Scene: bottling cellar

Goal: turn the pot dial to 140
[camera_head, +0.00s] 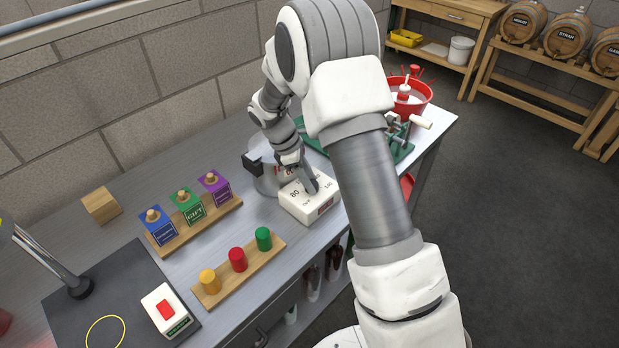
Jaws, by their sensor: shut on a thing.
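The dial box (308,212) is a white block on the metal bench, near its front edge. Its top carries dark markings, "80" among them; other markings are small or partly covered. A grey pot (268,180) with a dark handle stands just behind and left of it. My gripper (312,186) points down onto the top of the box, shut on the dial there. The dial itself is mostly hidden by the fingers, so I cannot tell which number it points to.
Blue, green and purple blocks stand on a wooden rack (205,228). Yellow, red and green pegs stand on a wooden strip (240,270). A white box with a red button (165,311) is at the lower left. A red bucket (415,92) stands at the bench's far end.

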